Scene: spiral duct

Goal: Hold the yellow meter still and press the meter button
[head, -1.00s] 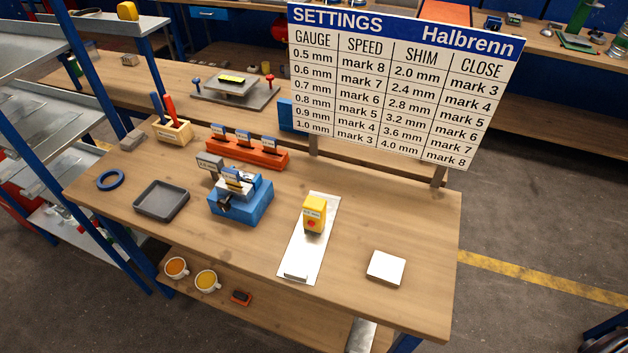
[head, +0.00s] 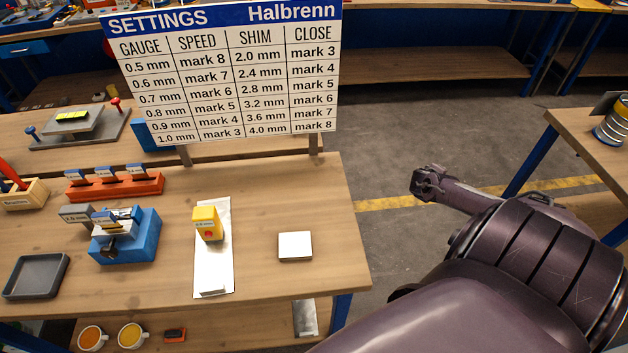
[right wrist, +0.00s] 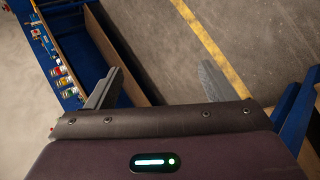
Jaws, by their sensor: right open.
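The yellow meter (head: 207,223) stands on a pale metal sheet (head: 212,270) on the wooden bench in the head view. A red round button (head: 209,234) shows on its front face. My right gripper (head: 428,183) is out to the right of the bench, above the floor, well apart from the meter. In the right wrist view its two grey fingers (right wrist: 157,88) are spread wide with nothing between them. My left gripper is in neither view.
A settings board (head: 228,75) stands at the bench's back edge. Left of the meter are a blue fixture (head: 125,243), a red-orange rack (head: 115,187) and a grey tray (head: 35,277). A white block (head: 295,246) lies to its right. Another bench (head: 590,140) stands far right.

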